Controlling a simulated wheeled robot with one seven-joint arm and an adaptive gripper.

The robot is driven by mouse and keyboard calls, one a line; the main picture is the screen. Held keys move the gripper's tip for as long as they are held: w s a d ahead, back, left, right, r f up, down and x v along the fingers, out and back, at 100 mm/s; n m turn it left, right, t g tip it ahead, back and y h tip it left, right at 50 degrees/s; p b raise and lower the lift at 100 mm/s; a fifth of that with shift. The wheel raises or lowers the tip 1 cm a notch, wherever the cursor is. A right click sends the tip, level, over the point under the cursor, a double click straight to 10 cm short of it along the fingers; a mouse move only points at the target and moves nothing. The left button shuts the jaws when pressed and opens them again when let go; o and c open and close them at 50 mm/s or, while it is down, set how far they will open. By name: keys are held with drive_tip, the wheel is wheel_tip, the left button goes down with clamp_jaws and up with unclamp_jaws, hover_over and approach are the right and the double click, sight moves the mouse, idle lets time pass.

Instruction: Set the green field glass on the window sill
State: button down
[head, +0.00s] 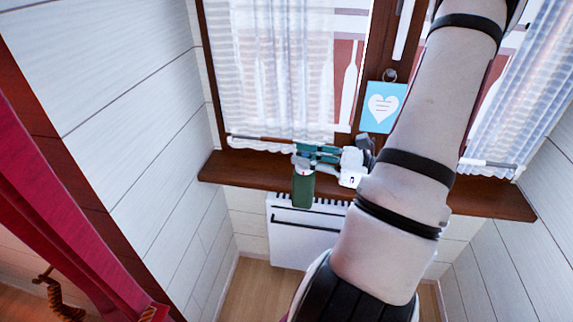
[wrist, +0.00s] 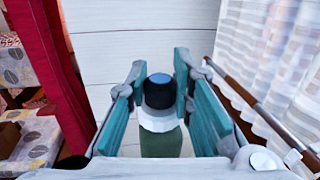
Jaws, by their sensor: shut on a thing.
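The green field glass (head: 303,190) is a green cylinder that looks upright in the head view, in front of the sill's left part. In the wrist view the field glass (wrist: 160,144) shows a black end with a blue lens, a pale collar and a green body. My gripper (head: 307,155) is shut on it near its upper end, one teal finger on each side; the wrist view also shows my gripper (wrist: 160,82) around it. The brown window sill (head: 238,169) runs under the window. The head view does not show whether the glass touches the sill.
A white radiator (head: 290,250) is on the wall below the sill. A blue card with a white heart (head: 382,107) is by the window's middle post. Sheer curtains (head: 275,70) hang behind the sill. A red curtain (head: 60,190) is at left. The sill's left end looks bare.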

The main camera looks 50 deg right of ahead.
drive_tip(key=w+d+f, duration=0.5)
drive_tip(key=w+d, duration=0.4)
drive_tip(key=w, duration=0.3)
drive_tip(key=shift+w+d+b, duration=0.15)
drive_tip(key=shift+w+b, duration=0.15)
drive_tip(key=shift+w, duration=0.1)
drive_tip(key=shift+f, duration=0.1)
drive_tip(key=c, duration=1.4)
unclamp_jaws()
